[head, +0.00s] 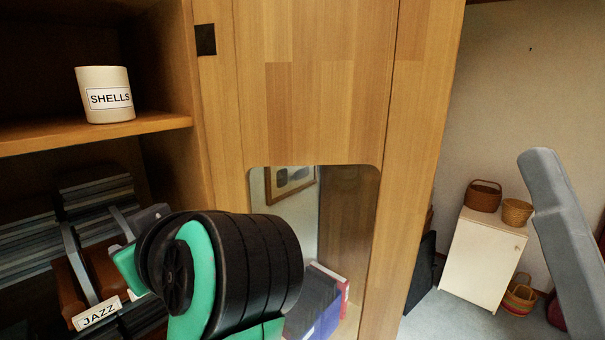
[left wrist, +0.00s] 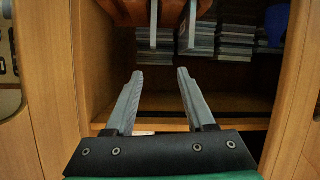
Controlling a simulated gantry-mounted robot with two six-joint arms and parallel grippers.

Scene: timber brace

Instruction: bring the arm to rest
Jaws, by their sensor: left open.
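My left gripper (left wrist: 160,85) is open in the left wrist view, its two grey fingers spread and nothing between them. Beyond the fingertips in the wrist view is a brown holder (left wrist: 128,10) with two grey bars, apart from the fingers. The holder also shows in the head view, with a JAZZ label (head: 97,313) at its front.
A SHELLS pot (head: 105,95) stands on the upper shelf (head: 95,133). Flat stacks (head: 28,245) lie on the left shelves. A wooden panel (head: 315,90) with an opening is in the middle. A white cabinet (head: 480,262) with baskets stands at the right.

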